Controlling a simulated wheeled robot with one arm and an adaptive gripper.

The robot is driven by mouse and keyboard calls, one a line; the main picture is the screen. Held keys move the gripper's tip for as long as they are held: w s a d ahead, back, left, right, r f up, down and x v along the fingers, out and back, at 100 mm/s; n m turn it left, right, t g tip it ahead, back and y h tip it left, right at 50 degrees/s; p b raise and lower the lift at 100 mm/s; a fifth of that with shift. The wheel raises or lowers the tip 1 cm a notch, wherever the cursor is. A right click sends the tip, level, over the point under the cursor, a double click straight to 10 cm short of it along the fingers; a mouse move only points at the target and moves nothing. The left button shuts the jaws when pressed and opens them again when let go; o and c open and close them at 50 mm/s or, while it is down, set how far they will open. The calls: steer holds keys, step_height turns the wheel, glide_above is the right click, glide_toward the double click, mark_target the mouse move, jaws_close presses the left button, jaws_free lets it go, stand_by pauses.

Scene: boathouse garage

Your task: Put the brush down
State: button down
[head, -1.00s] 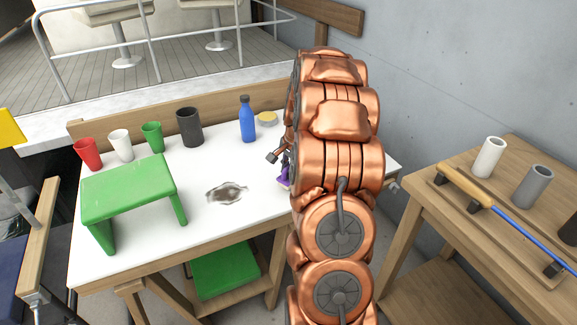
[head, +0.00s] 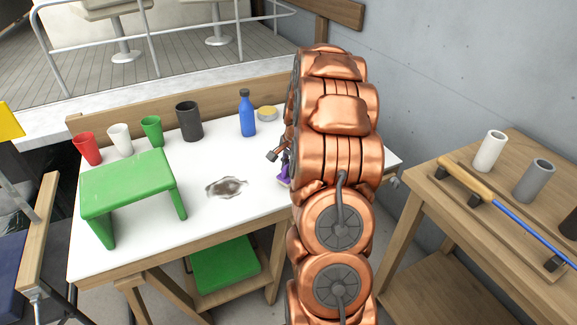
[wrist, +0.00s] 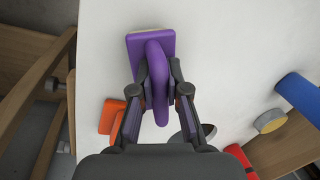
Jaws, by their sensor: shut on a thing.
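The brush is purple, with a flat rectangular block (wrist: 151,45) and an arched handle. In the wrist view my gripper (wrist: 159,80) is shut on the handle, one finger on each side. The white table top lies below the brush; whether the brush touches it I cannot tell. In the head view only a purple bit of the brush (head: 284,176) shows, beside my gripper (head: 279,157), at the right part of the white table (head: 215,225). My copper arm hides most of both.
A dark stain (head: 227,187) marks the table left of my gripper. A green stool (head: 128,184), several cups, a blue bottle (head: 247,114) and a yellow-topped tin (head: 267,113) stand around. An orange thing (wrist: 110,115) lies near the brush in the wrist view. White table surface is clear around the stain.

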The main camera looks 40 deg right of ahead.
steer(key=shift+f, duration=0.3)
stand_by(0.5)
steer(key=c, duration=1.1)
jaws_free()
steer(key=shift+c, duration=0.3)
steer(key=c, duration=0.3)
steer(key=shift+r, duration=0.1)
steer(key=shift+s+r, duration=0.15)
steer(key=shift+r, duration=0.55)
